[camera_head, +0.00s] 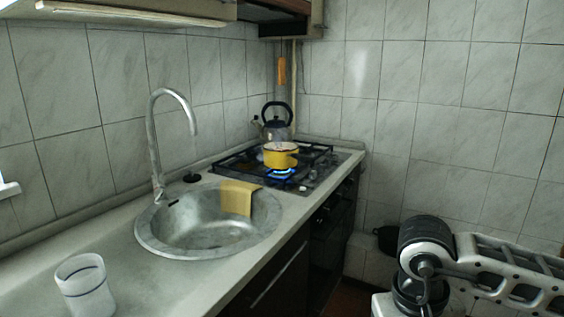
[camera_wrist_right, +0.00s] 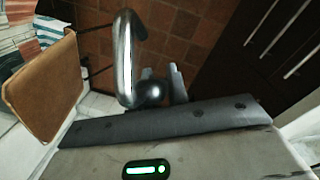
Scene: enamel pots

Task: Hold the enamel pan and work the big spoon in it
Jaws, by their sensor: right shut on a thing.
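The yellow enamel pan (camera_head: 279,159) stands on the gas hob over a lit blue flame at the back of the counter. Its inside is too small to make out. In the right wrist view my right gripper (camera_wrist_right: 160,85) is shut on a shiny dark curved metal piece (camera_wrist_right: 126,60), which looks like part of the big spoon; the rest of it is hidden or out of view. The head view shows my right arm at the lower right, well apart from the pan, but no clear right fingertips. My left gripper is in neither view.
A round sink (camera_head: 190,245) with a tall tap (camera_head: 153,150) and a yellow cloth (camera_head: 237,197) lies in front of the hob. A white cup (camera_head: 84,290) stands at the near left. A brown board (camera_wrist_right: 45,85) shows in the wrist view.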

